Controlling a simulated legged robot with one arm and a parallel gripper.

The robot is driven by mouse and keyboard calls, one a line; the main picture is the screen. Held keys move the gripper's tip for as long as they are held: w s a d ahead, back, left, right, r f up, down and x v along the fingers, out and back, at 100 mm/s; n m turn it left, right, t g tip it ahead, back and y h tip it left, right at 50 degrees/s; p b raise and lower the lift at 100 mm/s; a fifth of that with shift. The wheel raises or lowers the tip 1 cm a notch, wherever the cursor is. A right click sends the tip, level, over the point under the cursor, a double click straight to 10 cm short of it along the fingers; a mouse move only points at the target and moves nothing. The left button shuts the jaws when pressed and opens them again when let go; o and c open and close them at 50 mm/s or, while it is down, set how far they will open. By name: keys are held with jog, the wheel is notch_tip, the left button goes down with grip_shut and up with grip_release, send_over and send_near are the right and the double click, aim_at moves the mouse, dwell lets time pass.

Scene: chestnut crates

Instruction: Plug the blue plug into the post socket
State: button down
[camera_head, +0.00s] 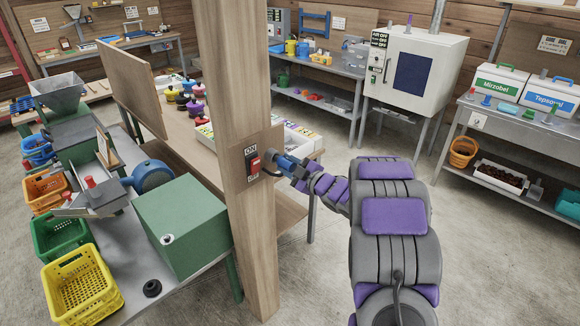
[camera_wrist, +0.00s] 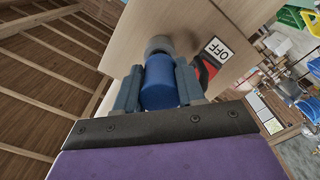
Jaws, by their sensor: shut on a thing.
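The wooden post (camera_head: 236,90) stands upright in the middle of the head view; its face also fills the top of the wrist view (camera_wrist: 125,25). My gripper (camera_head: 287,166) is at the post's right side. In the wrist view its two grey-blue fingers (camera_wrist: 158,82) are shut on the blue plug (camera_wrist: 160,88), one on each side. The plug points at the post. A round grey piece, apparently the socket (camera_wrist: 158,45), is at the plug's front end against the post. I cannot tell how deep the plug sits. In the head view my gripper mostly hides the socket.
A red switch (camera_head: 254,163) with ON and OFF labels is on the post close beside my gripper. A bench with a green box (camera_head: 183,222) and a yellow crate (camera_head: 78,287) stand left. A white cabinet (camera_head: 418,75) stands behind.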

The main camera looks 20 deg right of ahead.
jog(key=shift+x, duration=1.15)
jog(key=c, duration=0.6)
grip_release()
jog(key=shift+s, duration=0.1)
jog(key=p+v, duration=0.2)
jog(key=v, duration=1.5)
jog(key=shift+p, duration=0.4)
jog(key=shift+d, duration=0.15)
